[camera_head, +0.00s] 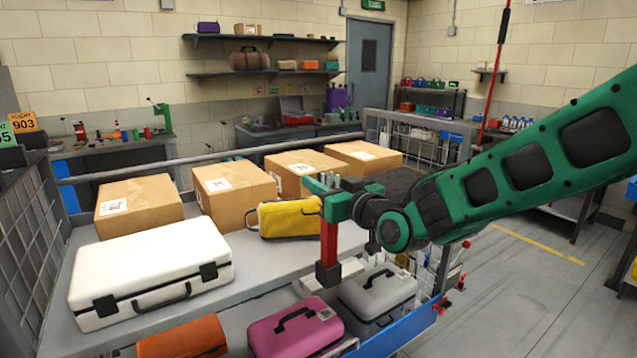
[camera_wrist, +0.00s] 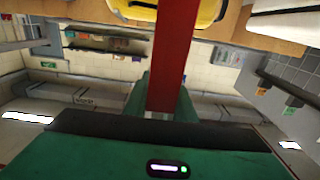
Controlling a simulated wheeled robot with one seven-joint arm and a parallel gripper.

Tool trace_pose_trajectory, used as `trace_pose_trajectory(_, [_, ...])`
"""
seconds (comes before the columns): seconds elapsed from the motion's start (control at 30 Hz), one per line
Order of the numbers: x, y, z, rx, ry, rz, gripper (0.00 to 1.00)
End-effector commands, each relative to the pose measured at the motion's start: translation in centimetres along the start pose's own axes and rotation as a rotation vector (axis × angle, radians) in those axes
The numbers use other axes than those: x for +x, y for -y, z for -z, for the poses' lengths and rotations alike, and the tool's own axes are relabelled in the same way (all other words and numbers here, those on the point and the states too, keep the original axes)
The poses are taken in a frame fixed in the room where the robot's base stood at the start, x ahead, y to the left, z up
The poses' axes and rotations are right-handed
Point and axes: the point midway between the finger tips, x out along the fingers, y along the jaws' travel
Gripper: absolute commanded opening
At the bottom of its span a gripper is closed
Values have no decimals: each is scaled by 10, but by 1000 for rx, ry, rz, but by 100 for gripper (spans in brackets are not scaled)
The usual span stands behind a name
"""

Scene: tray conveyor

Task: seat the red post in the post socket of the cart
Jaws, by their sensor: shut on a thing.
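The red post (camera_head: 329,243) hangs upright below my gripper (camera_head: 335,197), which is shut on its upper end. At the post's lower end is a dark block (camera_head: 328,275); I cannot tell whether it is the post's foot or a socket. The cart (camera_head: 402,331), with a blue side panel, is below and in front, and I cannot clearly make out its post socket. In the wrist view, the red post (camera_wrist: 174,60) runs from the top edge down to the green jaws.
A yellow bag (camera_head: 283,219) is just left of the post. A white case (camera_head: 152,271) and several cartons (camera_head: 139,207) lie on the conveyor. Orange, pink (camera_head: 295,329) and grey (camera_head: 377,297) cases are lower in front.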

Motion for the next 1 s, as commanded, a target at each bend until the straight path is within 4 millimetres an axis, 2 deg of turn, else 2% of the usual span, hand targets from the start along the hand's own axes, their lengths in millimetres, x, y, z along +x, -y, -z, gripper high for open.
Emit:
trace_pose_trajectory(0.2, [0,0,-4,1,-1,-1,0])
trace_pose_trajectory(0.23, [0,0,-4,0,-2,-1,30])
trace_pose_trajectory(0.3, [0,0,-4,0,-2,-1,45])
trace_pose_trajectory(0.67, [-4,-1,-4,0,1,-1,45])
trace_pose_trajectory(0.77, [-14,-1,-4,-1,-1,-2,45])
trace_pose_trajectory(1.0, [-58,-2,-5,0,-1,-3,45])
